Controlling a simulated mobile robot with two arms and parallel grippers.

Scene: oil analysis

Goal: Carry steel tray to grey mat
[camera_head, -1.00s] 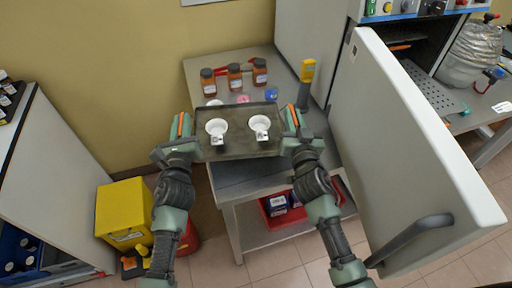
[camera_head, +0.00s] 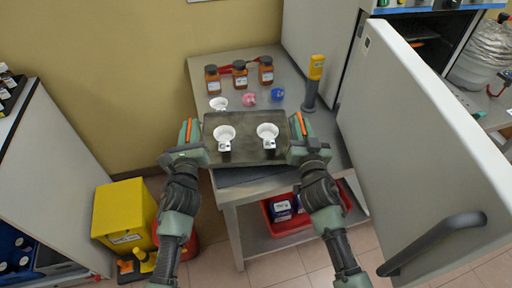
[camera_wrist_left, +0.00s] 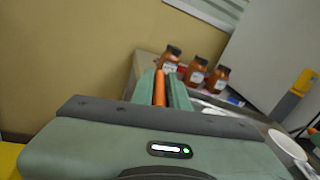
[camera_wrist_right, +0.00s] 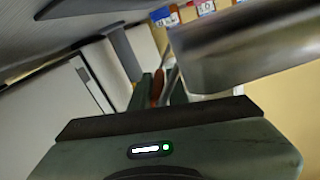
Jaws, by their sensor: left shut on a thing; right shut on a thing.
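The dark steel tray (camera_head: 248,152) is held level between my two grippers in the head view. Two white cups (camera_head: 224,133) (camera_head: 267,131) with small labelled tabs stand on it. My left gripper (camera_head: 191,131) is shut on the tray's left end; it also shows in the left wrist view (camera_wrist_left: 162,88). My right gripper (camera_head: 299,126) is shut on its right end; it also shows in the right wrist view (camera_wrist_right: 158,88). A darker grey strip, which looks like the grey mat (camera_head: 250,175), shows at the table's front below the tray. The tray hides the rest.
The steel table (camera_head: 218,67) bears several brown bottles (camera_head: 239,75), another white cup (camera_head: 218,103), pink (camera_head: 249,97) and blue (camera_head: 278,94) items, and a yellow-topped stand (camera_head: 315,70). A large open door (camera_head: 420,140) stands close on the right. A yellow bin (camera_head: 124,214) is at left.

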